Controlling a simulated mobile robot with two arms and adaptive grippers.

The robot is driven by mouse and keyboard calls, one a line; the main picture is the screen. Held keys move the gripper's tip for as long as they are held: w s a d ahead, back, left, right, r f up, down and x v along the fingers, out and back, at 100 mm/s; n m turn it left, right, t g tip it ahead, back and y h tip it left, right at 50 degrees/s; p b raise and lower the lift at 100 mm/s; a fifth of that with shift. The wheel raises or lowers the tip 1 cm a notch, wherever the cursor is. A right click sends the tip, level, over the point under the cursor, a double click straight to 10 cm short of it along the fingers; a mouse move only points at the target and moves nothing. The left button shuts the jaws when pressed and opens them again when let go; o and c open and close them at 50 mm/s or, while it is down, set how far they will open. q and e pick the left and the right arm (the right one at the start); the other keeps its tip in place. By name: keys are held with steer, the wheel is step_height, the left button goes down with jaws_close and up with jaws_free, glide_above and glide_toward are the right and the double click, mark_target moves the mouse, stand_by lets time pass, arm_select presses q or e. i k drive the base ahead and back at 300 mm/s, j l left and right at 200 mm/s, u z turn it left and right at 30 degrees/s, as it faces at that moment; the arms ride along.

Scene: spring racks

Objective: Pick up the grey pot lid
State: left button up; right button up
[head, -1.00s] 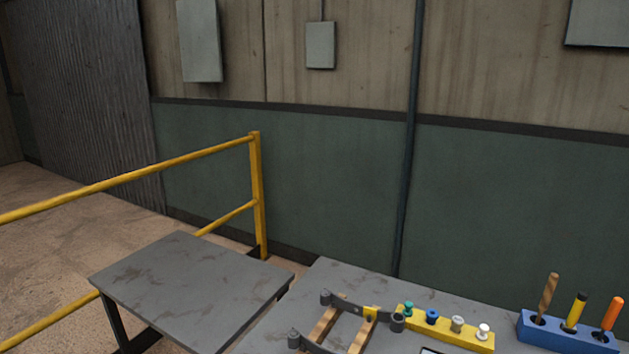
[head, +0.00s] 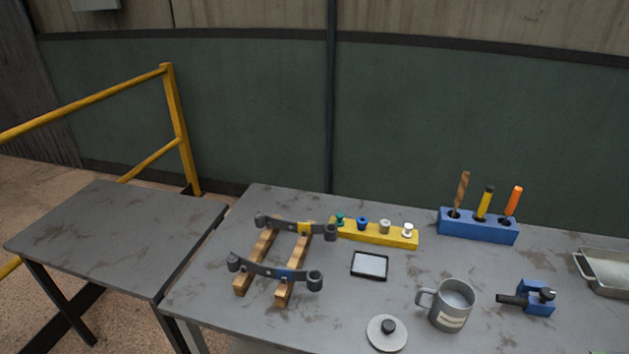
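The grey pot lid (head: 387,334) lies on the grey table near its front edge, at the bottom of the head view. It is a flat round disc with a dark knob on top. It lies in front and to the left of a grey mug. Nothing covers it. Neither of my grippers shows in the view.
On the table (head: 205,292) are leaf springs on wooden blocks (head: 262,245), a yellow peg rack (head: 375,232), a small framed panel (head: 370,264), the mug (head: 450,304), a blue clamp-like tool (head: 537,298), a blue tool holder (head: 478,226) and a metal tray (head: 606,275). A bare side table (head: 115,235) stands left.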

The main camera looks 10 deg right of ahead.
mark_target(387, 333)
steer(key=k+z, duration=0.15)
steer(key=z, duration=0.8)
